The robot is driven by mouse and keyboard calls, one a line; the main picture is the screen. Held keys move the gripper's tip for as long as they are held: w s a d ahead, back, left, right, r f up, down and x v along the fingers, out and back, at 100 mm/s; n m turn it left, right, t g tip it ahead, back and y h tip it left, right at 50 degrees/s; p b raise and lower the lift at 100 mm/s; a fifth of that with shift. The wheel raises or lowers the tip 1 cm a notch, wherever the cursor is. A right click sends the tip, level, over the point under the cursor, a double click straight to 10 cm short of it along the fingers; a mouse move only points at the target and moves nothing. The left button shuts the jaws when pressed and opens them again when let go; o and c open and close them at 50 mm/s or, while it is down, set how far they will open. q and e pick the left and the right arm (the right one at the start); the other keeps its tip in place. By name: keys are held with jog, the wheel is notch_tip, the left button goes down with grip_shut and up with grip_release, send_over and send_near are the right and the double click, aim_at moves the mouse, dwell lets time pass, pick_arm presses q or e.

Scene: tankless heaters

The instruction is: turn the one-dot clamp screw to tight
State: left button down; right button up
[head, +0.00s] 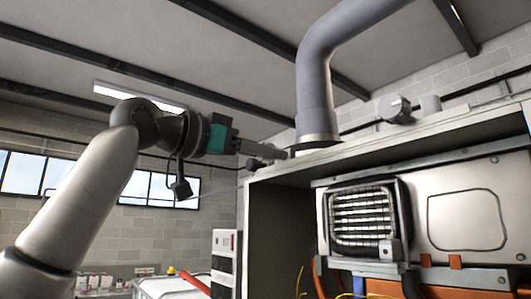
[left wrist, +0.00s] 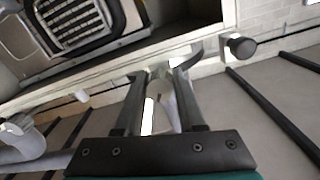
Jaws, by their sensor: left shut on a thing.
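My left gripper (head: 284,154) reaches in from the left at the top left corner of the heater cabinet, close to the collar at the foot of the grey flue pipe (head: 314,95). In the left wrist view the left gripper (left wrist: 160,75) has its two dark fingers closed on a small pale thing between the tips. The fingers largely hide it, so I cannot confirm that it is the one-dot clamp screw. No dot mark is legible. A dark round knob (left wrist: 241,47) shows right of the fingertips. My right gripper is in neither view.
The open cabinet (head: 385,156) holds a heater with a grille (head: 362,222) and a grey panel (head: 467,218). A round capped fitting (head: 394,108) stands on or behind the cabinet top. A white and black unit (head: 226,262) stands lower left.

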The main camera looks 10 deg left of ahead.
pick_arm(q)
jog(key=c, duration=0.5)
grip_release()
jog(key=shift+a, duration=0.1)
jog(key=shift+b+v, duration=2.2)
jog(key=shift+v, duration=5.45)
jog(key=shift+r, duration=0.1)
